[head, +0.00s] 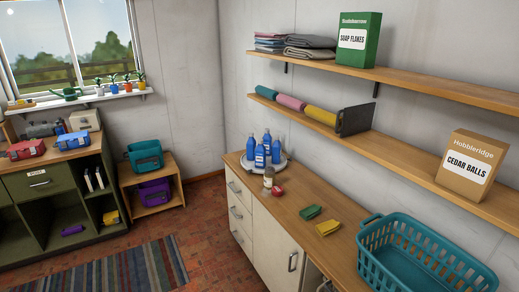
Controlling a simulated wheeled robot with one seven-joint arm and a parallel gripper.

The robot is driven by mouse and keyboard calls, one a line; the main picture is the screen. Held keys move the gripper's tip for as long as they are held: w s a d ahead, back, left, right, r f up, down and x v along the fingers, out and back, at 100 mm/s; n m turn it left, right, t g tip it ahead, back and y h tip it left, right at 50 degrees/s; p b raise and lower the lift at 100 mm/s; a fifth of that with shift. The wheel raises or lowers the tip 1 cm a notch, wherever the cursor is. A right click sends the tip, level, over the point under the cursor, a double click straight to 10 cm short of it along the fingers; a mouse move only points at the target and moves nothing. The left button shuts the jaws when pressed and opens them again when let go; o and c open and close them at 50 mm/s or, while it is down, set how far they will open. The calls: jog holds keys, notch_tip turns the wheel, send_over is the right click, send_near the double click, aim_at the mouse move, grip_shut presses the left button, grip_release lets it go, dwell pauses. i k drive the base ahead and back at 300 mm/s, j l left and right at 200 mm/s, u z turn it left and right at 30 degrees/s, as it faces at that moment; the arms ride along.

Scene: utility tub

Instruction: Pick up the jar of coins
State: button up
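A small jar-like container (268,179) with a pale body stands upright on the wooden counter, just in front of a round tray of blue bottles. It may be the jar of coins, but it is too small to make out its contents. A small red round item (278,191) lies right beside it. My gripper is not in view.
Blue bottles (260,156) stand on the round tray (283,163). Green (310,211) and yellow (328,228) folded cloths and a teal basket (420,255) lie along the counter. Shelves (400,155) overhang it. The brick floor (210,225) is open left of the counter.

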aim_at(270, 176)
jog(key=i+j, duration=0.25)
jog(key=i, duration=0.25)
jog(key=i+j, duration=0.3)
jog(key=i, duration=0.25)
jog(key=i+j, duration=0.25)
jog(key=i, duration=0.25)
jog(key=i+j+z, duration=0.1)
jog(key=i+j, duration=0.2)
jog(key=i, duration=0.25)
jog(key=i+j, duration=0.3)
jog(key=i, duration=0.2)
